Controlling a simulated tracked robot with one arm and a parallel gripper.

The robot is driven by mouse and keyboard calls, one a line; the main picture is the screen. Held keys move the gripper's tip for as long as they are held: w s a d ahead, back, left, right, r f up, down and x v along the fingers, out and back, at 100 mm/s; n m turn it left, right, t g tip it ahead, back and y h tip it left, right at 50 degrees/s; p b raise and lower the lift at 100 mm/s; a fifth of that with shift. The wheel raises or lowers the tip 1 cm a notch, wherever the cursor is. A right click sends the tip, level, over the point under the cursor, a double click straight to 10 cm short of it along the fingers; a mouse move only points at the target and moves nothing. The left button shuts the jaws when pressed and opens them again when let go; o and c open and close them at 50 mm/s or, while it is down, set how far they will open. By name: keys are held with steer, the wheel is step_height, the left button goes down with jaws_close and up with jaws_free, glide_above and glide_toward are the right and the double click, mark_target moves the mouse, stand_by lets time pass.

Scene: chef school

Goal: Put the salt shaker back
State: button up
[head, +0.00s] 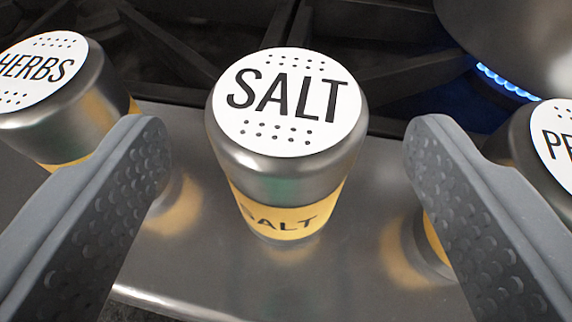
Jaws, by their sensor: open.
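The salt shaker (286,175) stands upright on a shiny metal ledge in the middle of the head view. It has a steel body, a yellow band and a white top that reads SALT. My gripper (283,145) is open, with one grey finger to the left of the shaker and one to the right. There is a clear gap between each finger and the shaker, and neither touches it.
A herbs shaker (62,105) stands at the left, close to my left finger. Another shaker (556,140), its label starting PE, is partly behind my right finger. Behind are dark stove grates (185,40), a blue gas flame (505,82) and a metal pan (515,35).

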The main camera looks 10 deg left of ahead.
steer(key=v, duration=0.6)
steer(key=shift+s+r, duration=0.2)
steer(key=shift+s, duration=0.15)
steer(key=shift+d, duration=0.15)
step_height(320, 180, up, 27)
steer(key=w+d+m+t+h, duration=0.1)
steer(key=w+d+h, duration=0.1)
steer(key=d+h, duration=0.15)
steer(key=s+a+r, duration=0.2)
steer(key=s+r, duration=0.6)
steer(key=r, duration=0.3)
steer(key=s+a+r+m, duration=0.1)
steer(key=s+a+r, duration=0.2)
steer(key=s+r, duration=0.4)
step_height(320, 180, up, 4)
steer(key=shift+s+a+r+t+y, duration=0.15)
steer(key=shift+s+a+t+y, duration=0.15)
steer(key=shift+s+y, duration=0.15)
